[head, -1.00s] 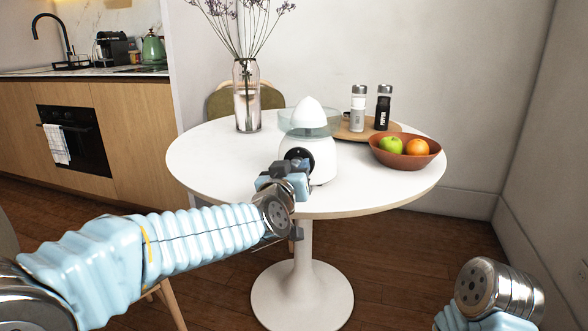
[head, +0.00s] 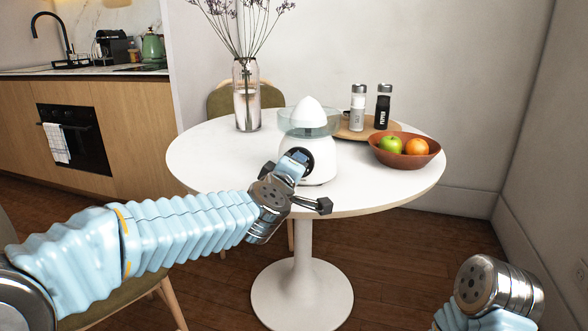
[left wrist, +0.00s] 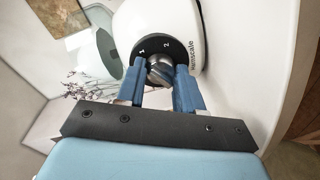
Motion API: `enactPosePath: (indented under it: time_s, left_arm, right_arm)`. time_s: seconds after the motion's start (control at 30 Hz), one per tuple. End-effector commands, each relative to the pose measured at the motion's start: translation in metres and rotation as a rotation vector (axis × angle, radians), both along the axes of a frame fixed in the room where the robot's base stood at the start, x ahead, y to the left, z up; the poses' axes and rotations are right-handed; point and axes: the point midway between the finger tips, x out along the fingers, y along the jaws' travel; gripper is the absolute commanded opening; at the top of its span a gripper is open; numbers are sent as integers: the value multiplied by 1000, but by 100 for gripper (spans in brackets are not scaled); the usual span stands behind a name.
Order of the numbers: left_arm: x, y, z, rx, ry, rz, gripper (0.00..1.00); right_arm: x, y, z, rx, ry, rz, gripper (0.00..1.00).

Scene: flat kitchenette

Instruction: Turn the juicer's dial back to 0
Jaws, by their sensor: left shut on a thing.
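The white juicer (head: 318,160) stands upright on the round white table (head: 210,160), with a clear bowl and white cone on top. Its round black dial plate carries the marks 1 and 2, seen in the left wrist view; I cannot make out a 0 there. The silver dial knob (left wrist: 162,70) sits between the blue fingers of my left gripper (left wrist: 160,78), which is shut on it. In the head view my left gripper (head: 293,162) reaches the front of the juicer and covers most of the dial. My right gripper is out of view.
A glass vase (head: 247,100) with dried flowers stands behind left of the juicer. A wooden tray (head: 350,135) with two shakers and a brown bowl (head: 405,160) with green and orange fruit are to the right. The table is clear left of the juicer.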

Motion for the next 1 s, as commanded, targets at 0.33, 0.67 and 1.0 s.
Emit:
enactPosePath:
  time_s: [0.33,0.67,1.0]
  left_arm:
    - [1,1,0,-310,110,20,5]
    - [1,2,0,-601,213,38,5]
    - [1,3,0,-843,299,55,5]
  right_arm:
    - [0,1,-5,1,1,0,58]
    - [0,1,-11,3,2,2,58]
    - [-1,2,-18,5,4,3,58]
